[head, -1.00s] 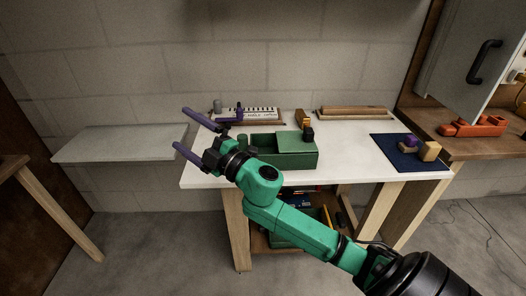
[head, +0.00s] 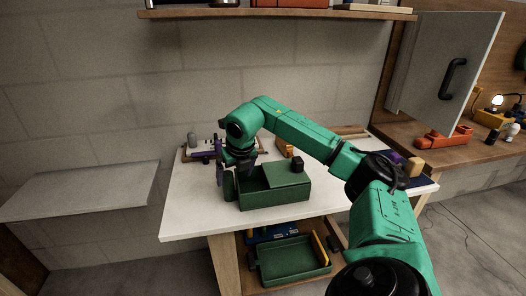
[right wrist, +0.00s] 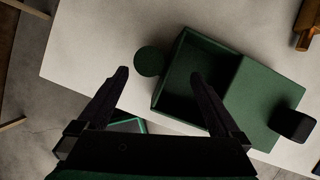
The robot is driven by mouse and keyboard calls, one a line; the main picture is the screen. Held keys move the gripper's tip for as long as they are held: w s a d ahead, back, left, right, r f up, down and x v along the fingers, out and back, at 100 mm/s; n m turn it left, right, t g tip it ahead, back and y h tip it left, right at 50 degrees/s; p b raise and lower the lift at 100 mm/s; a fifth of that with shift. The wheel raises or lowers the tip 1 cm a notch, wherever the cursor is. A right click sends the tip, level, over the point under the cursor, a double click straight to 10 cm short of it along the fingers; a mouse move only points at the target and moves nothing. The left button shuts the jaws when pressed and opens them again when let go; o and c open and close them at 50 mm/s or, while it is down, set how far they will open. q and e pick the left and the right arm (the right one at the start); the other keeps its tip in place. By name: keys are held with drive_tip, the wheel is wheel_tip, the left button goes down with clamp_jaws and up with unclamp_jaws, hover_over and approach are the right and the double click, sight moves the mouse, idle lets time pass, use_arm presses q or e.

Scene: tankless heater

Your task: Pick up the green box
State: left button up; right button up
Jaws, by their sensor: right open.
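The green box (head: 275,189) sits on the white table, with an open compartment at its left and a covered part at its right. It also shows in the right wrist view (right wrist: 258,100). My right gripper (head: 230,175) points down at the left end of the box. In the right wrist view its fingers (right wrist: 160,75) are apart, with nothing held between them. The right finger overlaps the open compartment in the picture; I cannot tell whether it touches. A round green piece (right wrist: 149,62) lies just left of the box, between the fingertips. My left gripper is not in view.
Another green bin (head: 293,262) is on the lower shelf. A grey shelf (head: 80,190) is at the left, and a wall shelf (head: 275,14) is above. Bare tabletop (head: 190,215) lies front left.

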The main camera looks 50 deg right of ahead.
sight(231, 185)
drive_tip(key=x, duration=0.4)
drive_tip(key=p+x, duration=0.1)
drive_tip(key=x, duration=0.1)
drive_tip(key=shift+a+f, duration=0.2)
drive_tip(key=shift+a, duration=0.05)
drive_tip(key=shift+r, duration=0.1)
clamp_jaws()
drive_tip(key=shift+r, duration=0.15)
